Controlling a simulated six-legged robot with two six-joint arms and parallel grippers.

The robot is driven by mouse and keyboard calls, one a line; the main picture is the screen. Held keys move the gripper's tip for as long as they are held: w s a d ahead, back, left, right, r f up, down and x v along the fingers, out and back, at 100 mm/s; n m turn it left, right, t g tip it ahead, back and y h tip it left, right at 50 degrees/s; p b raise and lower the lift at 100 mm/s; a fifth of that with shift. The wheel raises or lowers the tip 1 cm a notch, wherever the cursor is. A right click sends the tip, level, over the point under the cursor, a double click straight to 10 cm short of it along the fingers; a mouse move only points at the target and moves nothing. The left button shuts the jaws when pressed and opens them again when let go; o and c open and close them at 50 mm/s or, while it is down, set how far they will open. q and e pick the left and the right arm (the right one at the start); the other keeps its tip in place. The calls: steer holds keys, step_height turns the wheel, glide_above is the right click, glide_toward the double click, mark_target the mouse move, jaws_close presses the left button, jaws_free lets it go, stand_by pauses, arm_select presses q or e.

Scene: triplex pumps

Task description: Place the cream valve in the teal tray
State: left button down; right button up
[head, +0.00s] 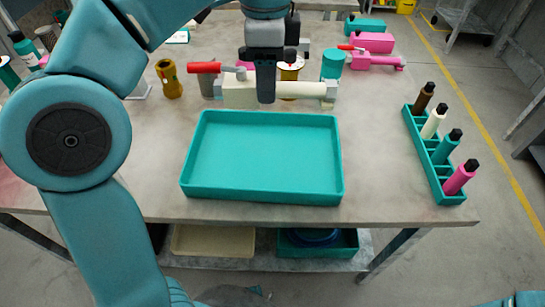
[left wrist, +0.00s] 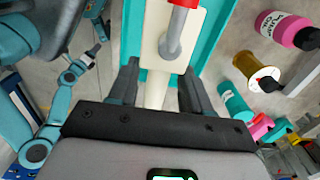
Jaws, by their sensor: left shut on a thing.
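The cream valve (head: 240,93) has a long pale body and a red lever handle (head: 203,67) pointing left. My left gripper (head: 266,92) is shut on the valve's pipe and holds it level, just behind the far rim of the teal tray in the picture. In the left wrist view the pipe of the cream valve (left wrist: 157,50) runs between the two dark fingers (left wrist: 156,85), with teal tray surface behind it. The teal tray (head: 262,196) is shallow, rectangular and empty, near the table's front edge. My right gripper is out of view.
A teal rack (head: 449,198) with several bottles stands at the right of the table (head: 385,190). A yellow spool-like part (head: 169,80) stands at the left. A pink valve (head: 375,61) and a teal cylinder (head: 332,64) are at the back right. Bare table lies between tray and rack.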

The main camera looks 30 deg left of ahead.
arm_select(q)
step_height(320, 180, down, 20)
steer(key=b, duration=0.8)
steer(key=shift+a, duration=0.1)
steer(key=shift+s+r, duration=0.1)
steer(key=shift+r, duration=0.05)
steer(key=c, duration=0.9)
jaws_free()
steer(key=shift+f, duration=0.2)
steer(key=o, duration=0.4)
